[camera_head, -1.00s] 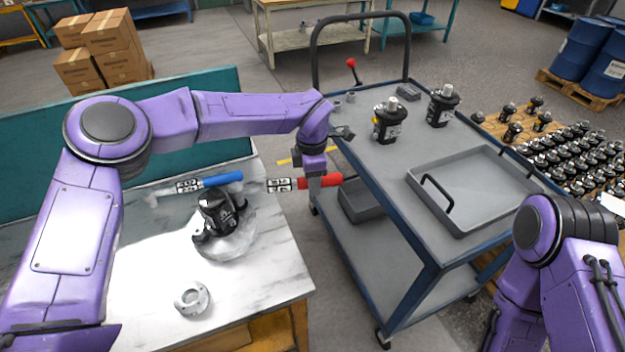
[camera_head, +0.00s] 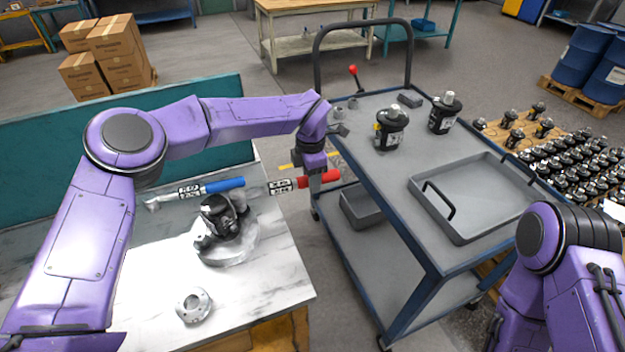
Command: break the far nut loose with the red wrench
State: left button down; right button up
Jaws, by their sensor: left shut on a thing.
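My left gripper (camera_head: 316,176) is shut on the red wrench (camera_head: 329,176) at its red handle, beyond the right edge of the marble-topped table. The wrench's black-and-white marked shaft points left toward the black motor (camera_head: 214,216); its head is too small to make out, so I cannot tell whether it is on a nut. The motor sits on a round pale base (camera_head: 238,252) on the table. The far nut cannot be made out. My right arm shows at the lower right, but its gripper is out of view.
A blue-handled wrench (camera_head: 222,185) lies behind the motor. A pale round flange (camera_head: 194,304) lies at the table's front. A teal panel (camera_head: 40,195) stands behind the table. To the right is a cart (camera_head: 395,205) with two motors, a tray (camera_head: 465,228) and a raised handle.

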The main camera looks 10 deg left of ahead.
pick_arm(q)
jog(key=shift+w+a+f, duration=0.2)
jog(key=shift+a+f, duration=0.05)
jog(key=shift+f, duration=0.05)
jog(key=shift+w+n, duration=0.1)
jog(key=shift+n, duration=0.2)
jog(key=shift+w+a+n, duration=1.1)
jog(key=shift+w, duration=0.25)
jog(key=shift+w+a, duration=0.1)
jog(key=shift+w+a+n, duration=0.3)
jog(key=shift+n, duration=0.1)
jog(key=shift+s+d, duration=0.15)
dwell(0.4)
jog(key=shift+r+p, duration=0.25)
jog(key=shift+p, duration=0.2)
